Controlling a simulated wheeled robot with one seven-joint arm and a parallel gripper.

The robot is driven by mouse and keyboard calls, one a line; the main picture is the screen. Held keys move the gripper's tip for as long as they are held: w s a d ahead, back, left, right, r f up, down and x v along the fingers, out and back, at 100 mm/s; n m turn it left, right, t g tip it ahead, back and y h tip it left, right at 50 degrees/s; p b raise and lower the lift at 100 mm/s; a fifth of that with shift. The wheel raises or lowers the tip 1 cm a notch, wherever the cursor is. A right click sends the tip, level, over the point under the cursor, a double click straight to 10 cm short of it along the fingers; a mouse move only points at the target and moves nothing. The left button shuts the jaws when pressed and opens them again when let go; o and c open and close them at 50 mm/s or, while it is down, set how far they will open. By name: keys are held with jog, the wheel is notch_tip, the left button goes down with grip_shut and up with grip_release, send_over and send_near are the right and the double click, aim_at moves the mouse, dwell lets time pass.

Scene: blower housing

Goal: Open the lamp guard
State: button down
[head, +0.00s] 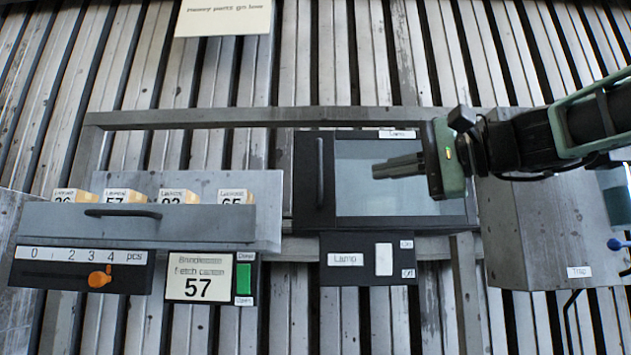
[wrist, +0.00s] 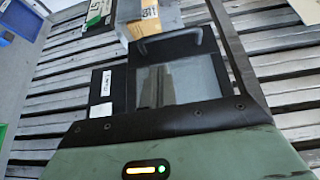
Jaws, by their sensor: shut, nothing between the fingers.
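The lamp guard (head: 463,207) is a dark-framed panel with a pale glassy pane (head: 370,196) at the centre of the head view. It looks closed. Its black bar handle (head: 320,172) stands upright along the left side. In the wrist view the guard shows with its pane (wrist: 196,80) and the handle (wrist: 168,42) at the far side. My gripper (head: 379,168) is shut and empty, its fingers pointing left in front of the pane. The fingertips are to the right of the handle and apart from it. Their distance from the pane is hard to tell.
Below the guard is a black panel labelled Lamp (head: 345,259) with a white switch (head: 384,259). To the left are a grey drawer-like bin (head: 150,228) with boxes, an orange slider (head: 99,278) and a 57 display (head: 198,277). A grey housing (head: 535,240) stands right.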

aim_at(341, 169)
jog(key=p+x, duration=0.1)
jog(key=x, duration=0.2)
jog(key=r+p+x, duration=0.1)
jog(key=p+x, duration=0.3)
jog(key=x, duration=0.1)
jog(key=shift+w+a+r, duration=0.25)
jog(key=shift+w+r, duration=0.05)
jog(key=shift+r, duration=0.05)
jog(key=shift+w+a+f, duration=0.15)
jog(key=shift+w+a, duration=0.15)
jog(key=shift+a, duration=0.15)
